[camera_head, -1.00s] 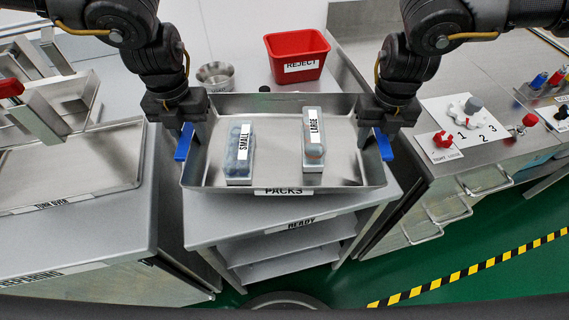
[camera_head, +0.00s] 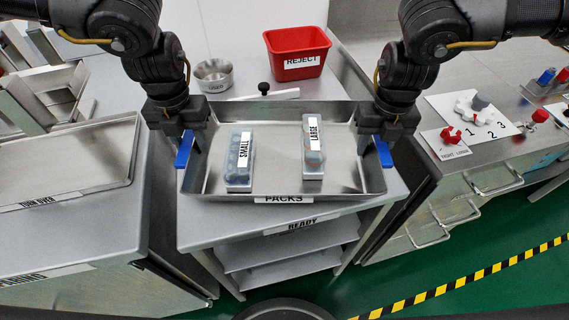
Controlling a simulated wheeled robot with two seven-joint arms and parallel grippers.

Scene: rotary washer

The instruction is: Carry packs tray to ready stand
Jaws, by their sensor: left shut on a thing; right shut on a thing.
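The metal packs tray (camera_head: 280,183) has a PACKS label on its front. It holds a clear SMALL pack (camera_head: 239,172) on the left and a clear LARGE pack (camera_head: 314,160) on the right. My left gripper (camera_head: 186,148) is shut on the tray's left blue handle, and my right gripper (camera_head: 384,148) is shut on the right blue handle. The grey ready stand (camera_head: 218,232), labelled READY, is directly below the tray. I cannot tell whether the tray touches the stand's top.
A red REJECT bin (camera_head: 297,60) and a small metal bowl (camera_head: 214,76) stand behind the tray. A black knob (camera_head: 264,88) is just behind its rear edge. A metal counter with a tray (camera_head: 70,170) is on the left. A panel with numbered dial (camera_head: 474,122) is on the right.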

